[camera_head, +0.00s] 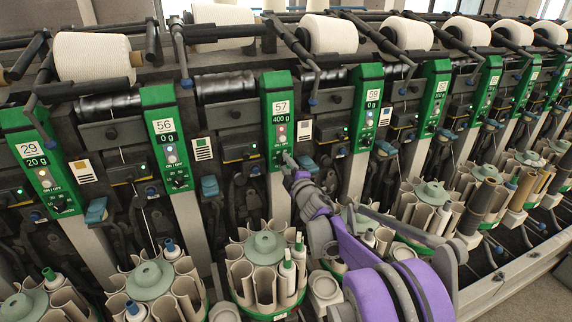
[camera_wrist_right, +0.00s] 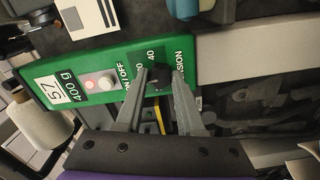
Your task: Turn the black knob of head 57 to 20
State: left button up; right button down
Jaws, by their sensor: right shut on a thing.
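The green panel of head 57 (camera_head: 279,91) stands left of centre in the head view, with a white "57" label and a "400 g" display. In the right wrist view the panel (camera_wrist_right: 120,52) lies sideways, with a lit red lamp and a pale button beside "ON/OFF". Its black knob (camera_wrist_right: 160,73) sits on the tension scale, where "40" is readable beside it. My right gripper (camera_head: 288,160) reaches the panel's lower end and hides most of the knob in the head view. In the wrist view its two grey fingers (camera_wrist_right: 160,79) are shut on the knob, one on each side. My left gripper is not in view.
Similar green panels of head 56 (camera_head: 165,130) and head 59 (camera_head: 370,105) flank it. White yarn cones (camera_head: 328,34) line the top. Round magazines with tubes (camera_head: 265,246) stand below, close to my arm. A blue lever (camera_head: 307,164) is just right of the gripper.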

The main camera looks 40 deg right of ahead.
jog(key=shift+n, duration=2.1)
jog(key=c, duration=0.5)
grip_release()
jog(key=shift+s, duration=0.1)
jog(key=v, duration=1)
jog(key=shift+s+a, duration=0.1)
jog(key=shift+s, duration=0.25)
jog(key=shift+r, duration=0.1)
